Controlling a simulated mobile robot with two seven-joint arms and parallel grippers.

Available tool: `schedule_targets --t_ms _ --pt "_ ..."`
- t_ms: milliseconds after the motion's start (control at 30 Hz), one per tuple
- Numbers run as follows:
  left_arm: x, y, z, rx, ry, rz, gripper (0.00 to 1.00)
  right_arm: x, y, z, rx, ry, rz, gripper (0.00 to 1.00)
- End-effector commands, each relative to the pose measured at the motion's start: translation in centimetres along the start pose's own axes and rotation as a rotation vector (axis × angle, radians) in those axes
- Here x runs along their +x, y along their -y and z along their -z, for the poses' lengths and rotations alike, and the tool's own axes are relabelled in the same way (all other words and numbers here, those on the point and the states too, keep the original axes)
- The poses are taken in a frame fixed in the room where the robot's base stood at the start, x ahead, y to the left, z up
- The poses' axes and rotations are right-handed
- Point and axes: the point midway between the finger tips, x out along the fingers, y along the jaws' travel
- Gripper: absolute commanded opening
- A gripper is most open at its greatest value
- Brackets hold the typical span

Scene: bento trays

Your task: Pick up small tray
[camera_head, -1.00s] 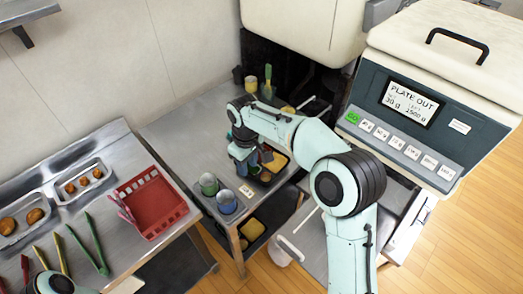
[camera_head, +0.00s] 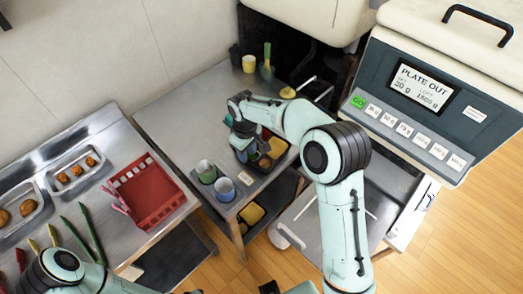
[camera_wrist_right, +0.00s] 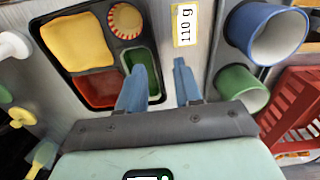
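The small tray (camera_head: 284,156) is black with compartments and lies on the metal counter, partly hidden by my right arm in the head view. In the right wrist view the tray (camera_wrist_right: 120,50) holds a yellow slab, a round striped cup, and a red and a green compartment. My right gripper (camera_head: 243,133) is over the tray's near-left edge. In the right wrist view its blue fingers (camera_wrist_right: 160,68) are apart. One finger is over the green compartment, the other outside the rim over the counter. Contact cannot be told. My left arm shows at bottom left; its gripper is out of view.
A green cup (camera_head: 206,172) and a blue cup (camera_head: 224,189) stand in front of the tray. A red basket (camera_head: 150,190) is on the left counter. A dispenser machine (camera_head: 430,100) stands at the right.

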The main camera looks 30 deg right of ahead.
Motion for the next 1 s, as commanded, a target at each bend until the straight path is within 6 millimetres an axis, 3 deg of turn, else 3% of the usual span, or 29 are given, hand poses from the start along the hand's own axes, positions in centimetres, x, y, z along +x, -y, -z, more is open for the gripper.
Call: schedule_targets --t_ms 300,567,667,700,1000 --pt "0.0 0.0 0.0 0.0 -0.001 0.0 0.43 4.3 -0.2 0.1 -0.001 0.004 0.001 0.34" --pt "0.0 0.0 0.0 0.0 -0.001 0.0 0.43 4.5 -0.3 0.1 0.0 0.001 0.0 0.34" --pt "0.0 0.0 0.0 0.0 -0.001 0.0 0.43 4.5 -0.3 0.1 0.0 0.001 0.0 0.05" --pt "0.0 0.0 0.0 0.0 -0.001 0.0 0.43 4.5 -0.3 0.1 0.0 0.002 0.0 0.0" --pt "0.0 0.0 0.0 0.0 -0.001 0.0 0.43 4.5 -0.3 0.1 0.0 0.001 0.0 0.0"
